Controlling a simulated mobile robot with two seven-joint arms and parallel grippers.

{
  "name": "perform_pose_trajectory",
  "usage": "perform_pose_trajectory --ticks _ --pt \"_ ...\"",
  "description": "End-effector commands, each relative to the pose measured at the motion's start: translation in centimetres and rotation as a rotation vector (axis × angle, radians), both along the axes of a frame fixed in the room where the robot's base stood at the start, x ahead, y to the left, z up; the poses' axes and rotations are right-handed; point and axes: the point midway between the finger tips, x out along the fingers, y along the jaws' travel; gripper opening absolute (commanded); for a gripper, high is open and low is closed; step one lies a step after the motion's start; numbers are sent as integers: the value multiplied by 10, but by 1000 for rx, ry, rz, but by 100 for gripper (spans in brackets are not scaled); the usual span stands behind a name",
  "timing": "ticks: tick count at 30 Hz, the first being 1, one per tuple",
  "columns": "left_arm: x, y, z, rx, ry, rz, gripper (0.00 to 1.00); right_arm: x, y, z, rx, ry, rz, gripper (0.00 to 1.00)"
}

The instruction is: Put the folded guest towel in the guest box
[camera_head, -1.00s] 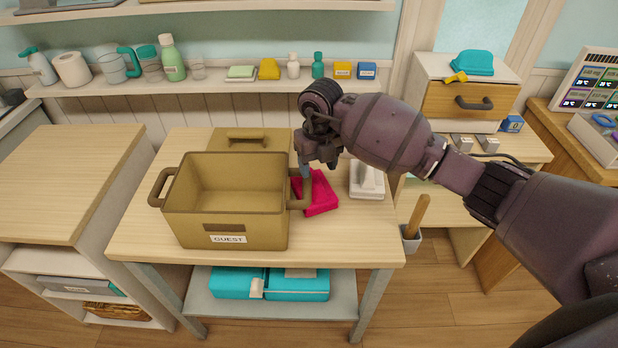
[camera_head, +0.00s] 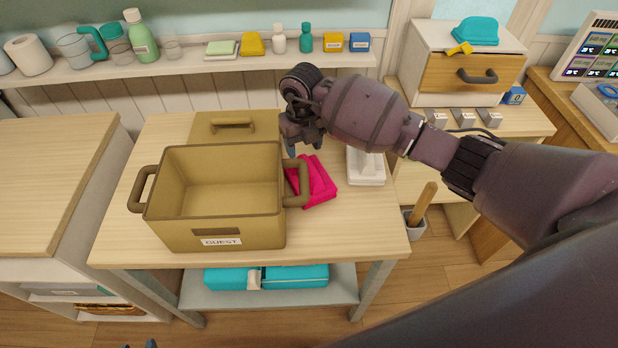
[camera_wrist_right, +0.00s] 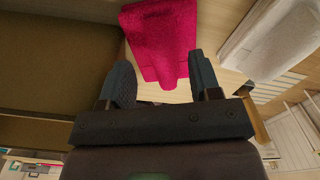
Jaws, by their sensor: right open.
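The pink-red folded guest towel (camera_head: 320,188) lies on the table just right of the guest box, partly behind the box's right handle. The tan guest box (camera_head: 185,232), labelled GUEST, stands open and looks empty inside. My right gripper (camera_head: 291,150) is above the box's right rear corner, beside the towel, pointing down. In the right wrist view its open fingers (camera_wrist_right: 160,72) have the towel (camera_wrist_right: 165,35) ahead of and between them, with no grip on it. Only small tips, probably of my left gripper (camera_head: 139,346), show at the bottom edge.
A tan lid with a handle (camera_head: 215,128) lies behind the box. Bare table (camera_head: 345,225) lies in front of both. A shelf (camera_head: 200,66) with bottles and small boxes runs along the back wall.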

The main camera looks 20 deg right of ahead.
Motion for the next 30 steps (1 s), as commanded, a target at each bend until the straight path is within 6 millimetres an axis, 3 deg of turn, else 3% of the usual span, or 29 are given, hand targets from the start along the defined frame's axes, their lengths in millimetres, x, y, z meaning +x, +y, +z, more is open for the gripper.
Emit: perform_pose_trajectory --ticks 5,14,22,30 --pt "4 -1 1 1 -8 -3 43 0 1 -11 1 -1 -1 57" --pt "8 -2 -1 0 -16 -6 43 0 1 -51 1 1 -1 57" --pt "11 -2 3 0 -23 -8 43 1 0 -54 0 -3 1 57" --pt "8 -2 0 0 -16 -7 43 0 0 -54 0 -2 0 18"
